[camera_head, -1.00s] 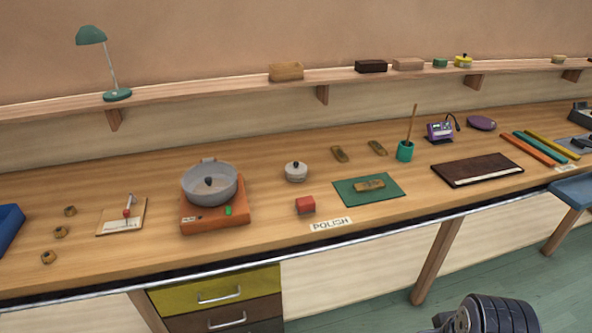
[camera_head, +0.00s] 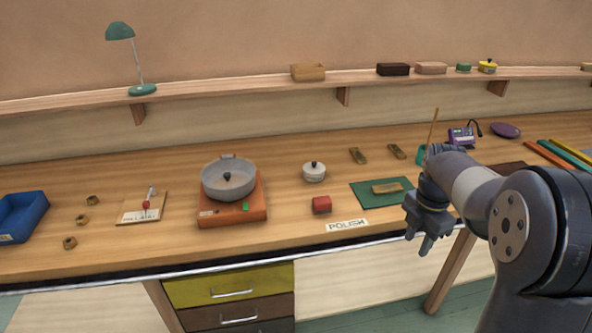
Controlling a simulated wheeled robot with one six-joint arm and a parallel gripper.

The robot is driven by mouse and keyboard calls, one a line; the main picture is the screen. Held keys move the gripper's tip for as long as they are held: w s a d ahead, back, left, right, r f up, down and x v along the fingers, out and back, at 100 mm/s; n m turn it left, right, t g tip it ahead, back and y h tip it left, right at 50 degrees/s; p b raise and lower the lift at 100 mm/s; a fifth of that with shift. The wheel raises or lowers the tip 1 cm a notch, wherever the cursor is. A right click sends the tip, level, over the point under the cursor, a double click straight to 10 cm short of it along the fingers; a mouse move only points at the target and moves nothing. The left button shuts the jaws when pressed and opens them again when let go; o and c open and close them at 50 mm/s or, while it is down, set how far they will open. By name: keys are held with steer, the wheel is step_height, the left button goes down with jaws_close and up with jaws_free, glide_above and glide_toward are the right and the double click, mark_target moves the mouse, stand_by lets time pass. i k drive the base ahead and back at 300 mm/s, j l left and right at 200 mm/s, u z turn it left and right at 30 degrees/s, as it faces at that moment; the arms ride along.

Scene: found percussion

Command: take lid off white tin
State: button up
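A small white tin (camera_head: 314,174) stands upright on the wooden bench, right of the grey pan. Its lid (camera_head: 314,165) is on it and has a dark knob on top. My gripper (camera_head: 428,245) hangs fingers-down in front of the bench's front edge, right of and nearer than the tin. Its fingers show a gap between them with nothing in it. The gripper is well apart from the tin.
A grey pan (camera_head: 228,182) sits on an orange burner (camera_head: 232,212) left of the tin. A green mat (camera_head: 366,197) with a brown piece lies to the right. Bench behind the tin is clear.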

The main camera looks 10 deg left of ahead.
mark_target(312, 168)
steer(key=i+u, duration=0.35)
steer(key=i+l+u, duration=0.1)
steer(key=u, duration=0.25)
steer(key=i+l+u, duration=0.15)
steer(key=i+u, duration=0.25)
steer(key=i+l+u, duration=0.1)
steer(key=i+l, duration=0.65)
steer(key=l, duration=0.1)
